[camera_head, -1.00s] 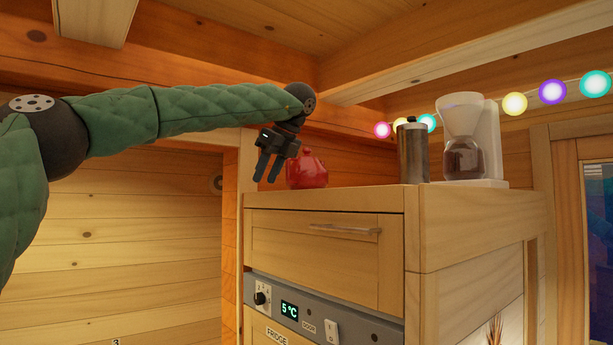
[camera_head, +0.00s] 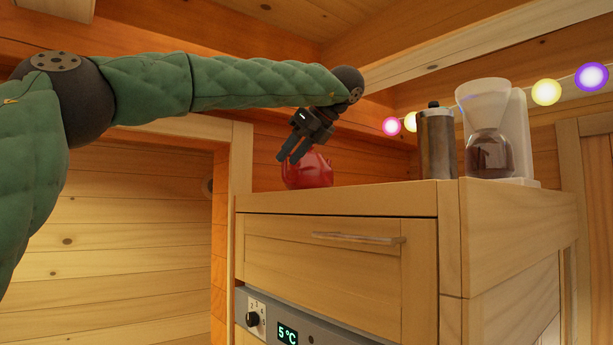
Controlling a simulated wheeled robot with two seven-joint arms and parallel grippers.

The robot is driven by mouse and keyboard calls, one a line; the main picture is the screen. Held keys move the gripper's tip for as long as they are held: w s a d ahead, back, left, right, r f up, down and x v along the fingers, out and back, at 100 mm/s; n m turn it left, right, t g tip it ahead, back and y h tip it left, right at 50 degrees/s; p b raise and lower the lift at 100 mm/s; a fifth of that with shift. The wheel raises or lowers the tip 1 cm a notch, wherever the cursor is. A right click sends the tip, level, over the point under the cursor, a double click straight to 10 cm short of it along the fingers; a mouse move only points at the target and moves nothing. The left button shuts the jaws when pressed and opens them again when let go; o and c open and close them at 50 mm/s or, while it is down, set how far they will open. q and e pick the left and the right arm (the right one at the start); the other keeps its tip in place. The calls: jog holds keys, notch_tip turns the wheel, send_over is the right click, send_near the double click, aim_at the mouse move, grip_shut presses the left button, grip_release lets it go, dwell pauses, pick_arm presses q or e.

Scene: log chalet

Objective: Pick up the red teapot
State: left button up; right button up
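The red teapot (camera_head: 312,174) stands on top of a wooden cabinet (camera_head: 345,199), near its left back part. My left gripper (camera_head: 288,159) reaches in from the left above the cabinet top and points down and to the left. It is in front of the teapot and covers its upper left part. Its two dark fingers show a narrow gap between them, with nothing seen in it. I cannot tell whether the fingers touch the teapot. My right gripper is not in view.
To the teapot's right stand a metal cylindrical pot (camera_head: 437,146) with a dark lid and a white coffee maker (camera_head: 495,130).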

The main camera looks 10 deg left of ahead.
aim_at(285, 168)
pick_arm(q)
jog(key=w+f, duration=0.1)
jog(key=w+a+f, duration=0.1)
jog(key=f+b, duration=0.1)
jog(key=shift+w+a+f, duration=0.1)
jog(key=shift+w+a, duration=0.2)
jog(key=shift+w, duration=0.1)
jog(key=shift+s+a+f, duration=0.15)
jog(key=shift+a+f, duration=0.05)
jog(key=shift+a, duration=0.25)
jog(key=shift+s+a+f, duration=0.15)
jog(key=shift+a+f, duration=0.05)
jog(key=shift+a, duration=0.4)
jog(key=shift+w+d+f, duration=0.1)
jog(key=shift+w+f, duration=0.05)
jog(key=shift+w+d, duration=0.1)
jog(key=shift+w, duration=0.05)
jog(key=shift+c, duration=1.3)
grip_shut()
jog(key=shift+s, duration=0.2)
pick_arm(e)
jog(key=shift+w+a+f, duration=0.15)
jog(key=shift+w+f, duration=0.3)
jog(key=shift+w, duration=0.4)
pick_arm(q)
jog(key=shift+w, duration=0.1)
